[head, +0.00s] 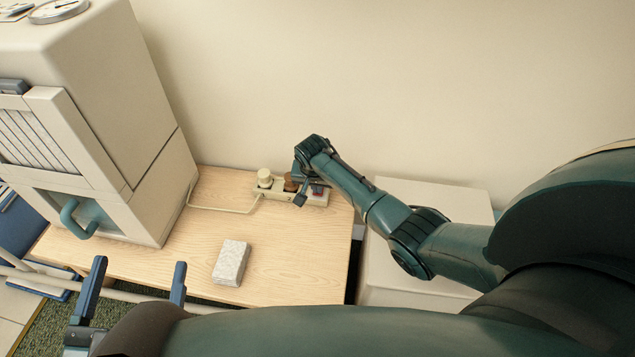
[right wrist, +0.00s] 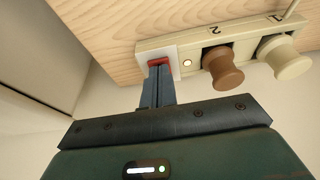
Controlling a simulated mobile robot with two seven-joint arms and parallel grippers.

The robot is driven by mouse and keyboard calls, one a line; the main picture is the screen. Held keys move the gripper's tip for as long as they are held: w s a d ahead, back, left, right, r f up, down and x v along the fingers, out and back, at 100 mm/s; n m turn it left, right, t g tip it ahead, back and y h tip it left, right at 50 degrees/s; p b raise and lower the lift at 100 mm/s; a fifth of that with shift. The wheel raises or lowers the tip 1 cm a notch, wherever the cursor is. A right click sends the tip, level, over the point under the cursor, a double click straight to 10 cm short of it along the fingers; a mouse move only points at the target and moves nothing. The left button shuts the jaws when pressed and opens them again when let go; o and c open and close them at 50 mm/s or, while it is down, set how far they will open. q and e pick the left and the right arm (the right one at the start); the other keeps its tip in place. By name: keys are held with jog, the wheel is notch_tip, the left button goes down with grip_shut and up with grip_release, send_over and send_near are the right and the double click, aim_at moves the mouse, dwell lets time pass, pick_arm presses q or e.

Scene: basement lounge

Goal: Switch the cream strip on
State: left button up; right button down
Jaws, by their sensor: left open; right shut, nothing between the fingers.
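The cream strip (head: 264,190) lies at the back of the wooden table against the wall. In the right wrist view the cream strip (right wrist: 187,44) carries a red switch (right wrist: 159,62) at its left end. A small round light beside the switch (right wrist: 187,63) looks pale and bright. A brown plug (right wrist: 223,68) and a cream plug (right wrist: 283,57) sit in its sockets. My right gripper (right wrist: 156,73) is shut and empty, its fingertips at the red switch, partly covering it; contact is hard to tell. My left gripper (head: 135,284) is open and empty at lower left.
A big cream cabinet (head: 110,100) with a teal handle stands on the table's left. A pale speckled block (head: 231,262) lies on the wooden table (head: 290,255). A white box (head: 430,192) stands right of the table. The table's front middle is otherwise clear.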

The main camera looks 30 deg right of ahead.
jog(key=shift+w+d+r, duration=0.25)
jog(key=shift+w+d, duration=0.15)
jog(key=shift+w, duration=0.1)
dwell(0.3)
jog(key=shift+r, duration=0.15)
jog(key=shift+d+r+p, duration=0.1)
jog(key=shift+r+p, duration=0.8)
jog(key=shift+p, duration=0.2)
jog(key=p+v, duration=0.4)
jog(key=shift+w, duration=0.15)
pick_arm(q)
jog(key=a+n+g+y+p, duration=0.1)
jog(key=a+g+y+p, duration=0.1)
jog(key=a+g+p, duration=0.1)
jog(key=s+a+n+g+y+p, duration=0.1)
jog(key=y, duration=0.1)
jog(key=shift+s+a+r+n+g, duration=0.1)
jog(key=shift+a+r+n+g, duration=0.2)
jog(key=shift+a, duration=0.05)
pick_arm(e)
jog(key=s+a+v, duration=0.1)
jog(key=v, duration=0.7)
jog(key=shift+s+f, duration=0.2)
jog(key=shift+f, duration=0.1)
